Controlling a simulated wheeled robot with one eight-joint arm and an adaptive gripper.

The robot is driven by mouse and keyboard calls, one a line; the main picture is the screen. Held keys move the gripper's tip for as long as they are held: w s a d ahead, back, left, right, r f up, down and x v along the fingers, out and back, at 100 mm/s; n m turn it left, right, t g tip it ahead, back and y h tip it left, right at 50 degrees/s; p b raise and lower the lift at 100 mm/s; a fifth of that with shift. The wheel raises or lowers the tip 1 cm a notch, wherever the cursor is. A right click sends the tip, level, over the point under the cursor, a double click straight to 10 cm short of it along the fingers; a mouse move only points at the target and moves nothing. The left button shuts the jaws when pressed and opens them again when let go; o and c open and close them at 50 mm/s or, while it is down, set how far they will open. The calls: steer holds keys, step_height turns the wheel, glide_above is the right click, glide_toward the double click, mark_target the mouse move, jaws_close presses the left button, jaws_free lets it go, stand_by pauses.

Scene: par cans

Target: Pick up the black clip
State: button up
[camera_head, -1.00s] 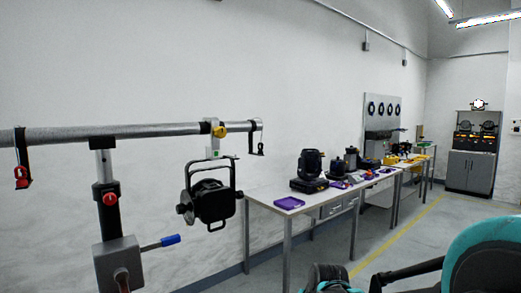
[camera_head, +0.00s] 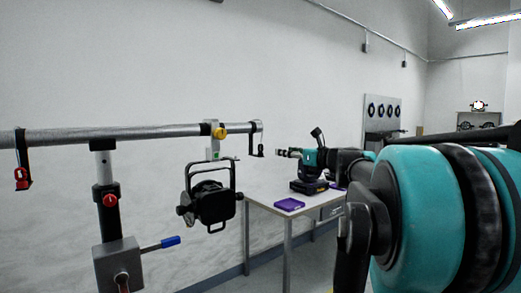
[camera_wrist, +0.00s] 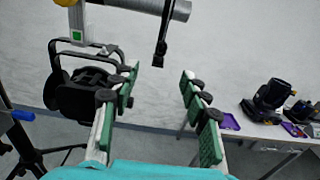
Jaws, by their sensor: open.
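A black clip (camera_head: 256,153) hangs by a thin cord and black band at the right end of the grey pipe (camera_head: 110,132). In the wrist view the black clip (camera_wrist: 160,52) hangs below the pipe end, just beyond the gap between my fingers. My gripper (camera_wrist: 158,82) is open, with nothing between its green-padded fingers. In the head view my gripper (camera_head: 284,152) is small, just right of the clip in the picture, at about its height. Contact does not show.
A black lamp (camera_head: 210,203) hangs from the pipe by a clamp with a yellow knob, left of the clip. A red clip (camera_head: 22,178) hangs farther left. A stand with a blue handle holds the pipe. A table (camera_head: 262,196) with a purple tray (camera_head: 289,204) stands behind.

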glide_toward(262, 146)
steer(key=x, duration=0.5)
steer(key=shift+s+a+f, duration=0.2)
steer(key=shift+a, duration=0.1)
steer(key=shift+d+x, duration=0.2)
steer(key=shift+x, duration=2.65)
steer(key=shift+w+r, duration=0.1)
steer(key=shift+r, duration=0.1)
jaws_close()
